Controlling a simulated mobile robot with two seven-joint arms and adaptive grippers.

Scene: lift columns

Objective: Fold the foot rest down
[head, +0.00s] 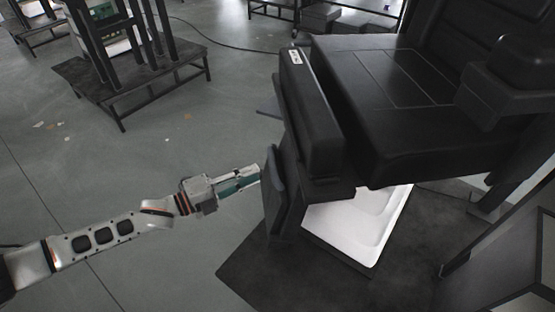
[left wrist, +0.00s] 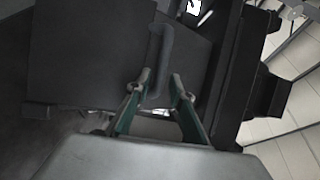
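The black chair (head: 400,90) stands at the right in the head view. Below its front padding is a dark, roughly upright panel, which looks like the foot rest (head: 291,190). A thin bar-like handle (head: 273,185) runs along the panel's near left side. My left gripper (head: 257,173) is just left of this handle. In the left wrist view, the two fingers of my left gripper (left wrist: 156,86) are apart, with the handle (left wrist: 162,50) rising between and beyond their tips. Whether a finger touches it I cannot tell. My right gripper is not in view.
A white tray-like base (head: 362,222) lies under the chair on a dark mat (head: 262,272). A low dark platform with legs (head: 130,75) stands at the upper left. A cable crosses the floor behind. The grey floor left of the chair is mostly clear.

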